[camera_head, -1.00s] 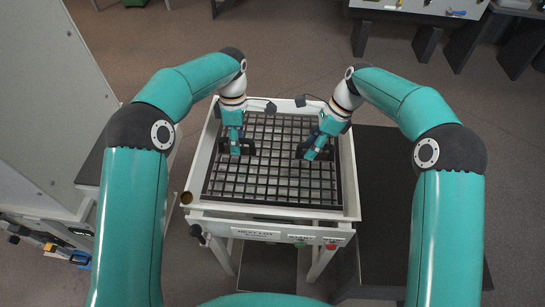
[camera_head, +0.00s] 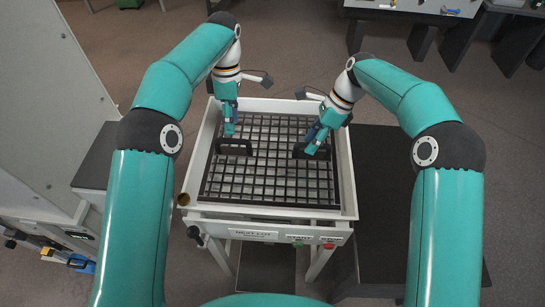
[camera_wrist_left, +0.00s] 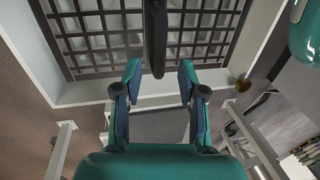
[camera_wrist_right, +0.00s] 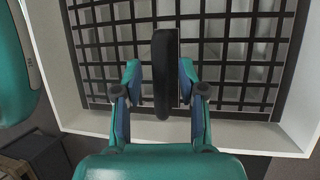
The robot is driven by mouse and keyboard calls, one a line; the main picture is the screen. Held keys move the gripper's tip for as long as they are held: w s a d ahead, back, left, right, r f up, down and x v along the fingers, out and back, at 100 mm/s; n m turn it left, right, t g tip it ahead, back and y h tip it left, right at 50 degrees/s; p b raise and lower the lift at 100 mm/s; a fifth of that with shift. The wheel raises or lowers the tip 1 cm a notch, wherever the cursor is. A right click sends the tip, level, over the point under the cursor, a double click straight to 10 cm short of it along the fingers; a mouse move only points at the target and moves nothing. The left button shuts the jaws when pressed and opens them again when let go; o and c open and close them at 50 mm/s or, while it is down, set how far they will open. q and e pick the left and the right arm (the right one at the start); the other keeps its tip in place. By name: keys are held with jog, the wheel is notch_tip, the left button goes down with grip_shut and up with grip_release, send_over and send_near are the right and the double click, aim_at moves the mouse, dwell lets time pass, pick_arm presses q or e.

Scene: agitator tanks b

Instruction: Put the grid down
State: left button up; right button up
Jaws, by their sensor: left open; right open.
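The dark square-mesh grid (camera_head: 268,179) lies inside the white tray-topped tank (camera_head: 348,185), within its rim. Two black handles stand up from the grid, a left handle (camera_head: 235,146) and a right handle (camera_head: 306,151). My left gripper (camera_head: 229,130) is open and apart from the left handle, above and behind it; in the left wrist view the handle (camera_wrist_left: 154,40) lies beyond the open fingers. My right gripper (camera_head: 313,148) is open at the right handle; in the right wrist view the handle (camera_wrist_right: 163,75) reaches between the fingertips without visible grip.
The tank front carries labels, a green button (camera_head: 298,243) and a red button (camera_head: 329,245). A dark platform (camera_head: 380,200) stands to the right. A grey cabinet (camera_head: 50,90) is at the left. A table with tools (camera_head: 415,8) is at the back right.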

jog(key=v, duration=0.9)
jog(key=shift+d+r, duration=0.15)
jog(key=shift+r, duration=0.15)
jog(key=shift+r, duration=0.1)
notch_tip(320, 180, up, 8)
jog(key=p, duration=0.8)
